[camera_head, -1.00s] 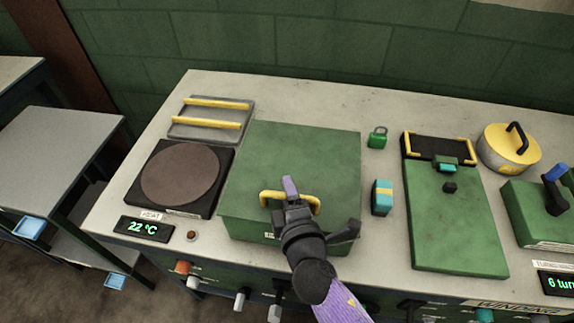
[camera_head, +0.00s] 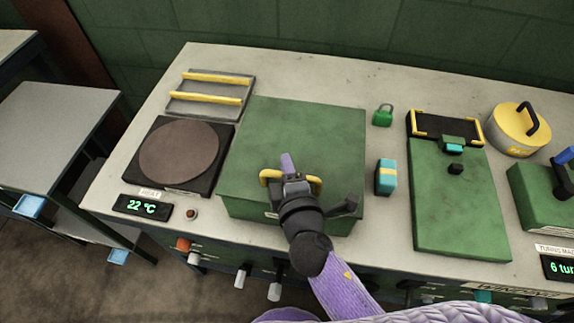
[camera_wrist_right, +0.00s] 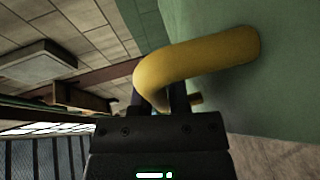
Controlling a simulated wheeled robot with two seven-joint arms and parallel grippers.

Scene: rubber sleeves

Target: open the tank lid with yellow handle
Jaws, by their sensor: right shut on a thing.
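The tank (camera_head: 245,207) is a green box on the bench in the head view. Its flat green lid (camera_head: 300,130) lies on it and looks closed. The yellow handle (camera_head: 270,176) is on the front part of the lid. My right gripper (camera_head: 289,168) is shut on this handle, its fingers covering the handle's middle. In the right wrist view the yellow handle (camera_wrist_right: 205,60) curves out from a green surface, between the fingers of my gripper (camera_wrist_right: 163,97). My left gripper is not in view.
A dark round hot plate (camera_head: 180,152) and a yellow-barred rack (camera_head: 211,93) are left of the tank. A green padlock (camera_head: 382,117), a teal-yellow block (camera_head: 386,178) and a long green board (camera_head: 458,205) are to its right. A green wall stands behind.

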